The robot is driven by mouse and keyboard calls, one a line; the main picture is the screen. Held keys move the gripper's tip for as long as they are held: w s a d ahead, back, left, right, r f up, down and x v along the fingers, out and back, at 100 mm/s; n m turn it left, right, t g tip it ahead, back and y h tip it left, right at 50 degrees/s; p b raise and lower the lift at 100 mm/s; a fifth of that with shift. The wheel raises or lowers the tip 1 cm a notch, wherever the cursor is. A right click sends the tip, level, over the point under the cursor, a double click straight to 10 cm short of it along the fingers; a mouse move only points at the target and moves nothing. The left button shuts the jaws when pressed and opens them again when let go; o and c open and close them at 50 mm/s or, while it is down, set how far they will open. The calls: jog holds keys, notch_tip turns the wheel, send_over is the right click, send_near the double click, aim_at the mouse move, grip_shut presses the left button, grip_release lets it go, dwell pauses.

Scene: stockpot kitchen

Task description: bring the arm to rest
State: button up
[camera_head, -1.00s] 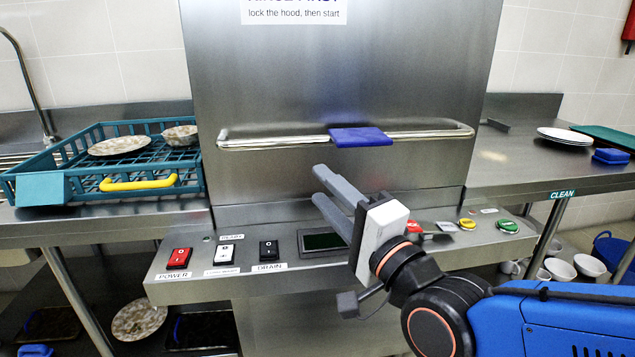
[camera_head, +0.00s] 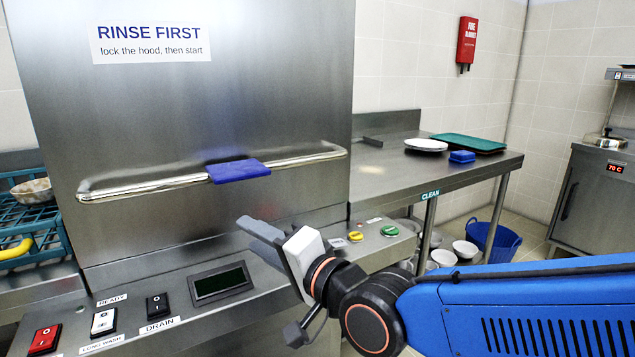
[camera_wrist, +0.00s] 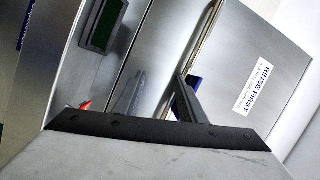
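My gripper (camera_head: 254,234) is in front of the steel hood machine, over its control panel (camera_head: 180,312) and below the hood handle (camera_head: 310,157). Its two grey fingers stand apart with nothing between them. The wrist view shows the fingers (camera_wrist: 160,88) apart too, with the steel hood and its sign (camera_wrist: 256,90) beyond. My blue arm (camera_head: 530,310) reaches in from the right, bent at the dark wrist joint. Whether the fingertips touch the machine cannot be told; a gap seems to show.
The panel carries a red power switch (camera_head: 45,339), a display (camera_head: 220,283) and yellow and green buttons (camera_head: 390,230). The clean-side table (camera_head: 380,180) holds white plates (camera_head: 426,144), a blue item (camera_head: 462,156) and a green tray (camera_head: 468,142). A teal rack (camera_head: 40,222) is at left.

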jog(key=w+d+f+n+g+h, duration=0.15)
jog(key=d+f+h, duration=0.35)
jog(key=d, duration=0.7)
jog(key=w+d+f+n+g+h, duration=0.1)
jog(key=d+f+n+h, duration=0.15)
jog(key=d+f, duration=0.6)
jog(key=s+d+f+g+h, duration=0.2)
jog(key=s+d, duration=0.5)
jog(key=d, duration=0.2)
jog(key=s+d+f+n+g+h, duration=0.1)
jog(key=s+d+f+g+h, duration=0.1)
jog(key=s+d, duration=0.4)
jog(key=d+f+h, duration=0.1)
jog(key=d, duration=0.3)
jog(key=shift+s+d+f+g+h, duration=0.15)
jog(key=shift+s+d+g+h, duration=0.15)
jog(key=shift+s+g+h, duration=0.1)
jog(key=shift+c, duration=0.7)
jog(key=shift+s, duration=0.1)
